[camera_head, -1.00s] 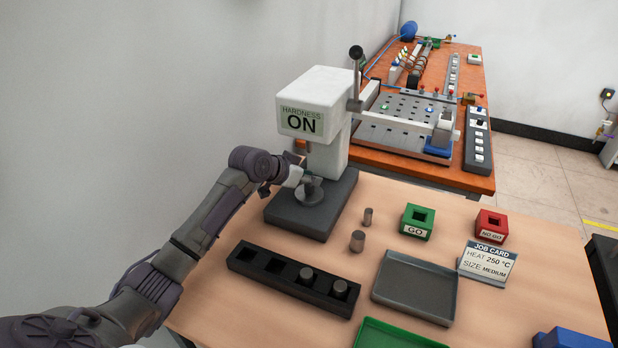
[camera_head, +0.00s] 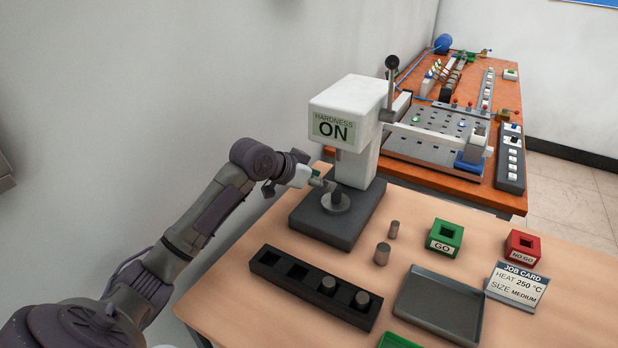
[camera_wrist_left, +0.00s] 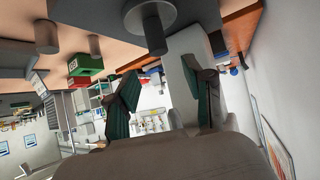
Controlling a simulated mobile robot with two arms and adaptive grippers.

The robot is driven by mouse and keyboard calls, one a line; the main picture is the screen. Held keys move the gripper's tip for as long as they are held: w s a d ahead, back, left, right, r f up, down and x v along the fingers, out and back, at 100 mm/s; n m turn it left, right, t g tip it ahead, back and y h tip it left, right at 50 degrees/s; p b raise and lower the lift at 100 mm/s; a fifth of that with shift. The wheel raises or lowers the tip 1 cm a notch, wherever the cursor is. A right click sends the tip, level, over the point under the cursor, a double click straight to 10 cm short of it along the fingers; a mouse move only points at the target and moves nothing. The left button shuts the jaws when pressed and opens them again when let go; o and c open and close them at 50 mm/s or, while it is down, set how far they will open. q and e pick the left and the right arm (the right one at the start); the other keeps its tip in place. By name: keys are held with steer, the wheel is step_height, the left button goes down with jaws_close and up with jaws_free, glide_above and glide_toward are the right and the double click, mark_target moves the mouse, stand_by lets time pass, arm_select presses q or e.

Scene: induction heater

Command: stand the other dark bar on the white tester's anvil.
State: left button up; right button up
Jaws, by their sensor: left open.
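The white tester (camera_head: 350,105) stands on a dark base, with "HARDNESS ON" on its face. Its round grey anvil (camera_head: 336,206) is below the head. In the left wrist view, which is upside down, a dark bar (camera_wrist_left: 153,34) stands upright on the anvil disc (camera_wrist_left: 140,10). My left gripper (camera_head: 326,186) is beside the anvil, coming in from the left. In the left wrist view its two fingers (camera_wrist_left: 160,72) are spread apart, with the bar's free end just beyond their tips, apparently untouched. In the head view the gripper partly hides the bar. My right gripper is not seen.
A larger bar (camera_head: 382,254) and a smaller one (camera_head: 394,230) stand on the table. A black rack (camera_head: 262,268) holds two bars in its right holes. Green GO (camera_head: 445,238) and red NO-GO (camera_head: 522,246) blocks, a grey tray (camera_head: 440,302) and a job card (camera_head: 516,286) are rightward.

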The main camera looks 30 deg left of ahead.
arm_select(q)
steer(key=shift+v, duration=2.4)
